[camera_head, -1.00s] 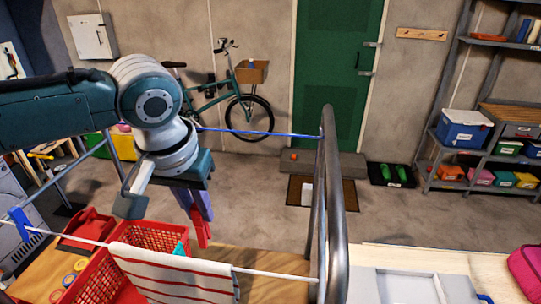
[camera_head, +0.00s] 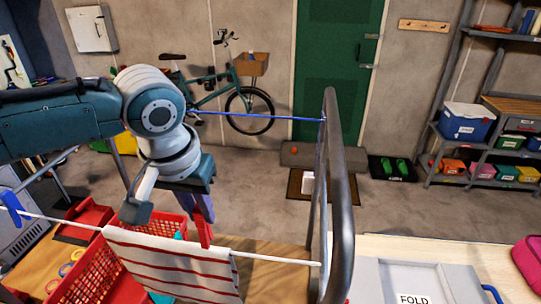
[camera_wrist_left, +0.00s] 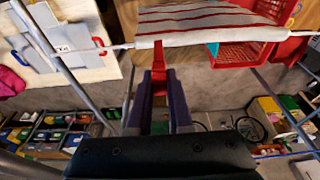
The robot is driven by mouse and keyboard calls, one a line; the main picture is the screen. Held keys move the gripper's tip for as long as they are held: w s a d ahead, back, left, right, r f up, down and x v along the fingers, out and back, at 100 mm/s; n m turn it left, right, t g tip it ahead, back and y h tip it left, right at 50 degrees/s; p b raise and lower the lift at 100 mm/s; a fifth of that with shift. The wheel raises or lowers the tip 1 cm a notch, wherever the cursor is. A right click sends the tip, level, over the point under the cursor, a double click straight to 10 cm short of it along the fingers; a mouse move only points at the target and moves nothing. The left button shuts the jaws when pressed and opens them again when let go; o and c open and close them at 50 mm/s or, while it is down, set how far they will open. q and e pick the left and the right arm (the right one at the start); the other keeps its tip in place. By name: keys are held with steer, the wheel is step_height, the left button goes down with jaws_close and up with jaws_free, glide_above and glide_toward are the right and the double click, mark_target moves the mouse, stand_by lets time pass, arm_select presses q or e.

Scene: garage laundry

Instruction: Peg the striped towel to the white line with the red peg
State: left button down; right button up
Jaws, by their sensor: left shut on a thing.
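The striped towel (camera_head: 165,264), white with red stripes, hangs over the white line (camera_head: 280,259); it also shows at the top of the left wrist view (camera_wrist_left: 205,20). My left gripper (camera_head: 204,210) is behind the line near the towel's right part, shut on the red peg (camera_head: 205,232). In the left wrist view the red peg (camera_wrist_left: 158,76) sticks out between the dark fingers toward the towel's edge on the line. I cannot tell whether the peg touches the towel or line. My right gripper is not in view.
A grey metal frame post (camera_head: 340,200) stands at the line's right end. A red basket (camera_head: 95,272) stands below the towel. A blue line (camera_head: 260,116) runs behind my left arm.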

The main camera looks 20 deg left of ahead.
mark_target(202, 226)
arm_select(q)
steer(key=shift+f+b, duration=1.5)
steer(key=shift+f, duration=0.9)
steer(key=c, duration=0.8)
jaws_free()
steer(key=shift+o, duration=0.2)
steer(key=b+v, duration=0.2)
steer(key=v, duration=0.8)
steer(key=s+d+f+m+h+p, duration=0.2)
steer(key=s+d+m+p, duration=0.15)
steer(key=s+d, duration=0.45)
steer(key=s+a+r+m+y+p, duration=0.1)
steer(key=s+a, duration=0.1)
steer(key=s, duration=0.8)
steer(key=shift+s+a+t, duration=0.2)
steer(key=shift+s+t, duration=0.05)
steer(key=shift+t, duration=0.15)
